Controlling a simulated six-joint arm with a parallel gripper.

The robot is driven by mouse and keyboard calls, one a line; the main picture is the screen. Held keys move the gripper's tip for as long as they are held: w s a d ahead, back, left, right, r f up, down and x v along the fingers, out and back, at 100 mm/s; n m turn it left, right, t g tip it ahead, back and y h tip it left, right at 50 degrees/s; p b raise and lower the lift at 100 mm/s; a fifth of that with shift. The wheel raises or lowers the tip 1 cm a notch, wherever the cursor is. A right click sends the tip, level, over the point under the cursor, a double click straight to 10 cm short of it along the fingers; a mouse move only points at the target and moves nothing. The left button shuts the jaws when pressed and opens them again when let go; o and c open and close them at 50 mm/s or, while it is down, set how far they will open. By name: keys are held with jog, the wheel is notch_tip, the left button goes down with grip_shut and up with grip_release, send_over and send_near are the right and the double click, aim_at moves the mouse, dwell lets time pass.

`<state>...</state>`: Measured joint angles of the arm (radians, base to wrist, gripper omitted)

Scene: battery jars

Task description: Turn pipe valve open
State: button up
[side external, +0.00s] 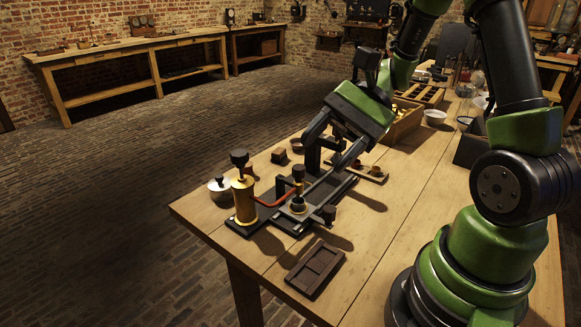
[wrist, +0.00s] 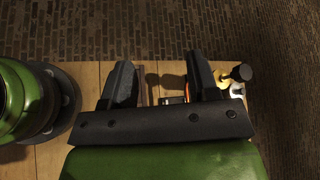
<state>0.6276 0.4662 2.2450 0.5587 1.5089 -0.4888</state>
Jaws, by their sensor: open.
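On the wooden table, a dark base plate (side external: 246,229) carries a brass cylinder (side external: 244,200) with a black knob on top. A red pipe (side external: 270,201) runs from the cylinder to a small fitting with a brass ring (side external: 298,205). A dark upright knob (side external: 298,171) stands by this fitting, and a dark block (side external: 327,214) sits at its front right. I cannot tell which part is the valve handle. My gripper (side external: 326,168) is open above the plate's far end, behind and right of the fitting. In the wrist view my gripper (wrist: 160,62) spans nothing held; the brass cylinder (wrist: 232,84) shows right of the fingers.
A metal pot (side external: 220,190) stands left of the cylinder. A dark tray (side external: 315,268) lies near the front edge. A small wooden rack (side external: 372,174), a wooden crate (side external: 402,125) and a white bowl (side external: 435,117) stand to the right. Bare tabletop lies right of the dark tray.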

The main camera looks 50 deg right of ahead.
aim_at(299, 174)
jog(key=w+d+f+m+t+h, duration=0.2)
jog(key=w+d+f+m+t, duration=0.1)
jog(key=d+f+m+t, duration=1)
jog(key=w+a+r+m, duration=0.1)
jog(key=w+a+r, duration=0.1)
jog(key=w+a, duration=0.5)
jog(key=shift+w+a+g, duration=0.3)
jog(key=shift+w+g, duration=0.1)
jog(key=shift+w, duration=0.35)
jog(key=c, duration=0.9)
